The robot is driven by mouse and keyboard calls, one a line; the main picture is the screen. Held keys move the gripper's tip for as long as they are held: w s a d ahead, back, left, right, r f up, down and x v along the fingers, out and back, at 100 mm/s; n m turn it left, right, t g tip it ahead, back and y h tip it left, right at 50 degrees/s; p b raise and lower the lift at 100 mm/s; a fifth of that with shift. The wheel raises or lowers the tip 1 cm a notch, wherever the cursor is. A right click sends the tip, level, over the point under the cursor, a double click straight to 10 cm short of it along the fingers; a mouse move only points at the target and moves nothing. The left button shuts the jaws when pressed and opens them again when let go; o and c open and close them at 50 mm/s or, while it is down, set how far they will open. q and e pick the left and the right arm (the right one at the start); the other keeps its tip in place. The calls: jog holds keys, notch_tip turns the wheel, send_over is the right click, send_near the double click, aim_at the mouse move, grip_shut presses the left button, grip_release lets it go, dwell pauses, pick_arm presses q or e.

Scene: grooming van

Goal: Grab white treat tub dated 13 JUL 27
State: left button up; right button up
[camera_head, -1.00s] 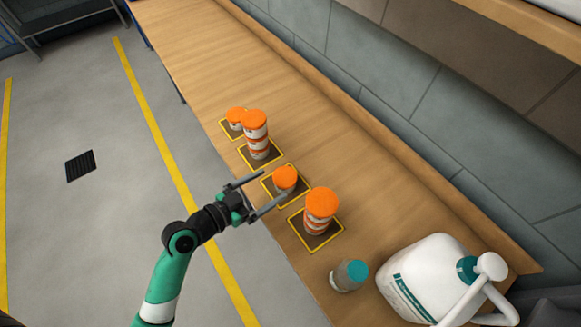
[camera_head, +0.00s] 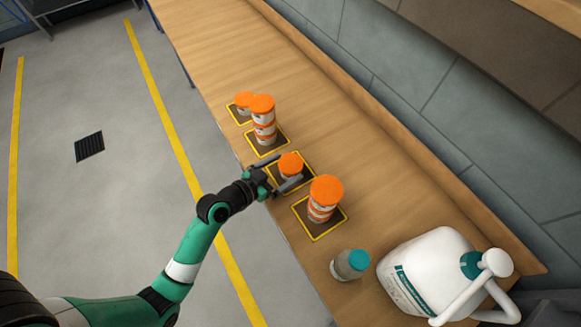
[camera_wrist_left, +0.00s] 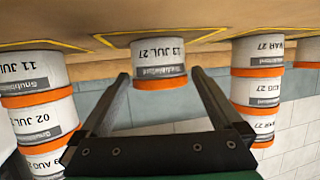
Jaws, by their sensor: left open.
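The white treat tub with an orange lid (camera_head: 290,166) stands alone on a dark mat with a yellow border. In the left wrist view, which is upside down, its label on the tub (camera_wrist_left: 158,55) reads 13 JUL 27. My left gripper (camera_head: 284,172) is open, low at the mat, with its fingers reaching toward either side of this tub. In the wrist view the tub shows between the fingertips (camera_wrist_left: 160,75), with gaps to both; no grip is visible. My right gripper is not in view.
Stacked tubs stand close on both sides: one stack (camera_head: 263,122) on the mat behind, another (camera_head: 324,200) on the mat in front. A further tub (camera_head: 243,103) stands at the back. A teal-capped bottle (camera_head: 349,265) and a white jug (camera_head: 420,270) stand at the front right.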

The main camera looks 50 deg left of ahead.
pick_arm(q)
jog(key=x, duration=0.3)
jog(key=shift+s, duration=0.1)
jog(key=shift+c, duration=0.2)
jog(key=c, duration=1.1)
jog(key=shift+r, duration=0.15)
